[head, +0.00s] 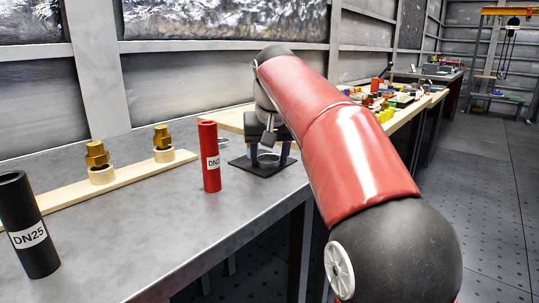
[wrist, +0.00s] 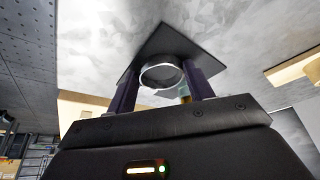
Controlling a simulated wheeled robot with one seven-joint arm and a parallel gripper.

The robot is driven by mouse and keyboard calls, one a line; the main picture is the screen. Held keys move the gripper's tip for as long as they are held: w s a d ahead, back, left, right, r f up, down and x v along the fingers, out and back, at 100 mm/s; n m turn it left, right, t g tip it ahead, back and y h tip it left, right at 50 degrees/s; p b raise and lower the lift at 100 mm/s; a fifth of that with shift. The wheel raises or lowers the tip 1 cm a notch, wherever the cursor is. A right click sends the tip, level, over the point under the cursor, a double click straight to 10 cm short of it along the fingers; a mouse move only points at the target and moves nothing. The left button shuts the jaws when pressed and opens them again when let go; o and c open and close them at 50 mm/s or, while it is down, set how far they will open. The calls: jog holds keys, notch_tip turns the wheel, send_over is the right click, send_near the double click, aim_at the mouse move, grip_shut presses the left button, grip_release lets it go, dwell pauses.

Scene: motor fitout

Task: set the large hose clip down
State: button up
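The large hose clip (wrist: 161,76) is a thin silvery ring between the two dark fingers of my gripper (wrist: 162,82) in the wrist view. Both fingers appear to meet its sides, so the gripper looks shut on it. A dark square plate (wrist: 165,38) lies on the grey bench just beyond the ring. In the head view my gripper (head: 269,150) points down over the plate (head: 246,163), with the clip (head: 268,158) low between the fingers. I cannot tell whether the clip touches the plate.
A red hose (head: 209,158) stands upright just left of the plate. A black hose labelled DN25 (head: 28,225) stands at the near left. A pale wooden strip (head: 125,178) with two brass fittings lies behind them. The front of the grey bench (head: 165,235) is clear.

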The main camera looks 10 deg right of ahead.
jog(key=o, duration=0.4)
jog(key=shift+r, duration=0.3)
jog(key=p+v, duration=0.3)
jog(key=v, duration=0.8)
jog(key=shift+s+r, duration=0.15)
jog(key=shift+r, duration=0.2)
jog(key=shift+s, duration=0.1)
